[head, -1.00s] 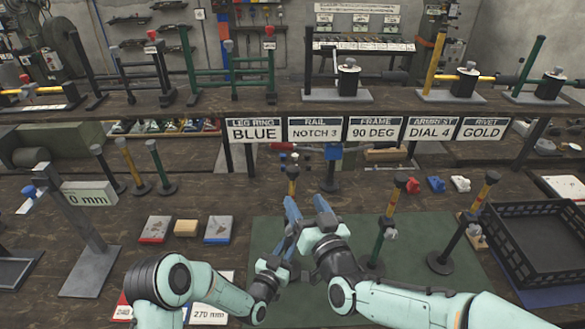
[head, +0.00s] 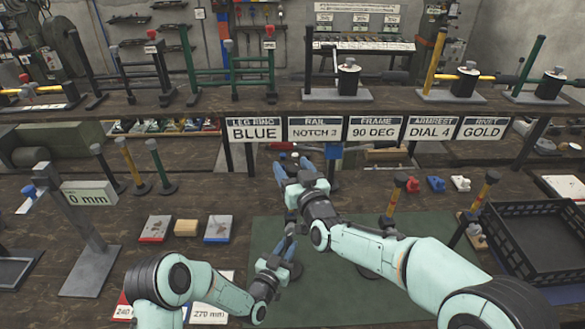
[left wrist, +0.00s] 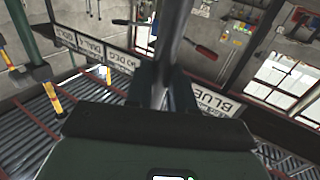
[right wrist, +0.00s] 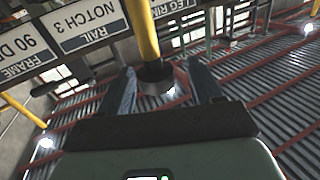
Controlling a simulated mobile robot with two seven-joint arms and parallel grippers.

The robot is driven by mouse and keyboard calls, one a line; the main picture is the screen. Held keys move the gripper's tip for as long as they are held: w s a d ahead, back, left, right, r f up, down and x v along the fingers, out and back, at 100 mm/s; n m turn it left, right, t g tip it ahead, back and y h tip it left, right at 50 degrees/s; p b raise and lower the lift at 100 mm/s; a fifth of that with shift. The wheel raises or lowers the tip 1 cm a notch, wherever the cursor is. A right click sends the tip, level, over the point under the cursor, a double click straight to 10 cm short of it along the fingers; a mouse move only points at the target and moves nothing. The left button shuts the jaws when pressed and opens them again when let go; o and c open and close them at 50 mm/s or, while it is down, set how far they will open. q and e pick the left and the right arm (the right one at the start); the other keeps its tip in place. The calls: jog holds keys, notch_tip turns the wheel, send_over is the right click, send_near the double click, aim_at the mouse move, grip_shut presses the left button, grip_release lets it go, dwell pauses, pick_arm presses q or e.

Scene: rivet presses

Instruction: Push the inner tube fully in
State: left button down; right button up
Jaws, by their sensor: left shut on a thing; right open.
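The yellow inner tube (right wrist: 145,30) ends in a dark collar (right wrist: 156,78) in the right wrist view. My right gripper (right wrist: 163,88) is open, with a finger on each side of that collar and visible gaps. In the head view my right gripper (head: 285,173) is above the left one and hides the tube's top. My left gripper (head: 287,240) is shut on a dark outer tube, which rises between its fingers in the left wrist view (left wrist: 172,45). How deep the inner tube sits is hidden.
A row of signs (head: 314,130) hangs behind.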

jog(key=shift+w, duration=0.15)
grip_shut()
jog(key=f, duration=0.6)
jog(key=s+f, duration=0.1)
jog(key=f, duration=0.2)
jog(key=shift+a+f, duration=0.25)
jog(key=shift+f, duration=0.05)
jog(key=shift+c, duration=0.6)
grip_release()
jog(key=shift+f, duration=0.1)
jog(key=shift+o, duration=0.6)
jog(key=shift+r, duration=0.2)
jog(key=v, duration=1.2)
